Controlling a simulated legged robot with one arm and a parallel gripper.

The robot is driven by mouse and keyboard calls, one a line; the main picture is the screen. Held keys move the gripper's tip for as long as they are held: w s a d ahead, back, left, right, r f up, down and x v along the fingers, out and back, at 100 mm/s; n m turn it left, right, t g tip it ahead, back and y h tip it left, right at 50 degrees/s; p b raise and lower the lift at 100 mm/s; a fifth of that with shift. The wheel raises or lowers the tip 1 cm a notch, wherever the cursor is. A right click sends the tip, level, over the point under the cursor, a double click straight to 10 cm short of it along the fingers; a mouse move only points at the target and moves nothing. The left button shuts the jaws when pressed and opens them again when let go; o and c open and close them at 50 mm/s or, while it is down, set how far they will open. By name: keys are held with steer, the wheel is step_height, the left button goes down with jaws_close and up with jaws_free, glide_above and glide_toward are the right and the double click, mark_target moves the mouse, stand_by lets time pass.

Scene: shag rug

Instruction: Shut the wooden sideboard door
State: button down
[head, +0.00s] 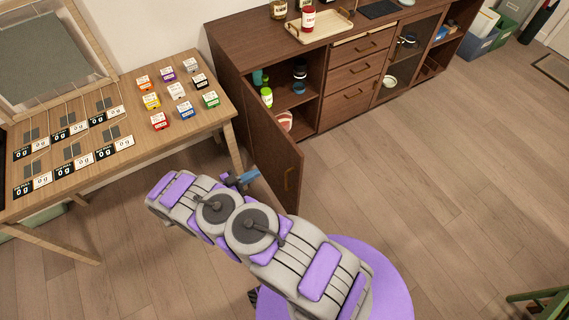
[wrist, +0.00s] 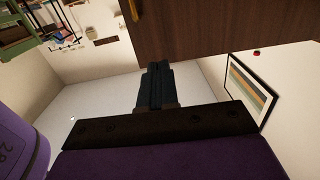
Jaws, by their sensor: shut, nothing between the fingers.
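The dark wooden sideboard (head: 232,52) stands against the back wall. Its left door (head: 270,140) stands open, swung out into the room, with a brass handle (head: 290,180) on the outer face near the free edge. My gripper (head: 248,177) is shut and empty, low in front of the door's outer face, to the left of the handle. In the wrist view, the shut fingers (wrist: 155,85) point toward the brown door panel (wrist: 220,25), with the handle (wrist: 133,9) at the top. I cannot tell whether the fingertips touch the door.
Inside the open compartment (head: 300,99) are bottles, cups and dishes. A tray (head: 322,28) with jars sits on top. A wooden table (head: 90,172) with small boxes and scales stands on the left.

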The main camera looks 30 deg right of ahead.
steer(key=s, duration=0.1)
steer(key=b, duration=0.2)
glide_toward(293, 158)
steer(key=shift+g, duration=0.3)
steer(key=d, duration=0.5)
steer(key=shift+w+f, duration=0.25)
steer(key=shift+w, duration=0.05)
steer(key=shift+w+d+b, duration=0.1)
steer(key=shift+d+b, duration=0.35)
steer(key=shift+d, duration=0.6)
steer(key=shift+r, duration=0.1)
